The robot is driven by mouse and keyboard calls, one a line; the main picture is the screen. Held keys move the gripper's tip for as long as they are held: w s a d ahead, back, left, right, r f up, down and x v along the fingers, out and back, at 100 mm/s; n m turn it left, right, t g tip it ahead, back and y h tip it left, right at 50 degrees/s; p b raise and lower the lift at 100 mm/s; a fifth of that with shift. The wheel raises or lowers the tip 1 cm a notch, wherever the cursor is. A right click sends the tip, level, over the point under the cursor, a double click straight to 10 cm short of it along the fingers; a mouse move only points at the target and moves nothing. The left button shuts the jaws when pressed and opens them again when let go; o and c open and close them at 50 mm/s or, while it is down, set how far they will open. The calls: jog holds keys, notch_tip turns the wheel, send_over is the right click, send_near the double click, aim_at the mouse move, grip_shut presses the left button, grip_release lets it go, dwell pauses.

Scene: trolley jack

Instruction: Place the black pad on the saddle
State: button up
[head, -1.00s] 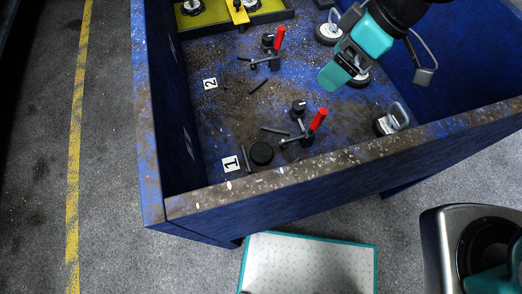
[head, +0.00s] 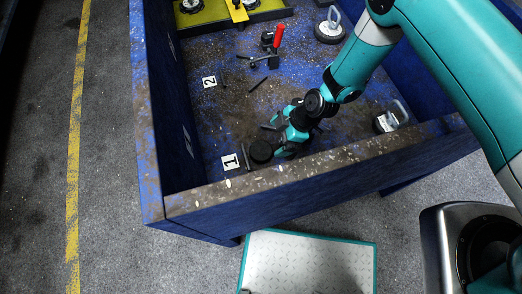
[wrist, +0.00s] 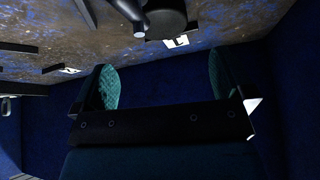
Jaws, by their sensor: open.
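A round black disc, which looks like the black pad (head: 262,151), sits on the worn blue bench surface beside the label "1". In the wrist view a dark round piece, probably this pad (wrist: 165,18), shows at the top edge, above and beyond the fingers. My gripper (head: 285,147) is low over the bench, just right of the pad in the head view. In the wrist view my gripper (wrist: 163,80) is open, with nothing between its teal finger pads. I cannot tell which part is the saddle.
A raised bench rim (head: 320,162) runs close in front of my gripper. Another red-handled clamp (head: 272,48) stands farther back. A yellow-green tray (head: 215,17) is at the back. Weights with grey handles (head: 392,118) stand at the right. The surface around label "2" (head: 209,81) is mostly clear.

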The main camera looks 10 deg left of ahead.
aim_at(261, 150)
jog(key=x, duration=0.9)
jog(key=shift+s+a+f, duration=0.1)
jog(key=shift+a+f, duration=0.1)
jog(key=shift+a, duration=0.05)
jog(key=shift+c, duration=0.2)
jog(key=c, duration=1)
jog(key=shift+r, duration=0.1)
